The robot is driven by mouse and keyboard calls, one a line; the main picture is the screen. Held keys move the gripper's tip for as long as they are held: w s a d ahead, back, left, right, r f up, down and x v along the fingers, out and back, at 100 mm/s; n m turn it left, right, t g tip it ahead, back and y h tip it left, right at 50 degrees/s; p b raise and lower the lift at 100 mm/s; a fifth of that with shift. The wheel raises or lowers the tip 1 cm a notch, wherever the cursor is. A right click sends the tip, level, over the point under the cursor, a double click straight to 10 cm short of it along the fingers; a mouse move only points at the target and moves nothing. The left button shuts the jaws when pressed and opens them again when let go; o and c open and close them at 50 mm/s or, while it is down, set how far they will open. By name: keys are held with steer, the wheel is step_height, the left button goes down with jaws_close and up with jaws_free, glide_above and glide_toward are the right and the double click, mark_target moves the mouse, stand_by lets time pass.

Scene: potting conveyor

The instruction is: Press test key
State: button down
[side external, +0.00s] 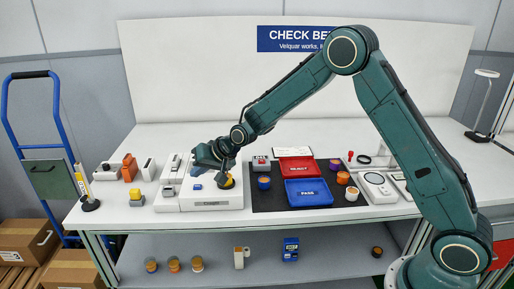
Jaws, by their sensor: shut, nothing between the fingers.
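My gripper (223,176) is shut and empty, pointing down over the white tester unit (212,204) at the left middle of the bench. A round yellow-and-dark part (229,184) sits on the unit right at my fingertips, partly hidden by them. I cannot tell whether the fingers touch it. A small blue key (197,187) shows on the unit's top, to the left of my fingertips. The label on the unit's front is too small to read. I cannot tell which part is the test key.
A dark mat (268,202) holds a red REJECT tray (297,167), a blue PASS tray (303,198) and several small round pots. A white scale (376,189) stands to the right. Several switches and blocks, including an orange one (130,168), stand on the left.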

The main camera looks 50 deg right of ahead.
mark_target(201, 189)
steer(key=shift+f, duration=0.85)
steer(key=shift+f, duration=0.85)
stand_by(2.6)
steer(key=shift+r, duration=0.8)
steer(key=shift+r, duration=0.15)
steer(key=shift+r, duration=2.4)
steer(key=shift+s, duration=0.1)
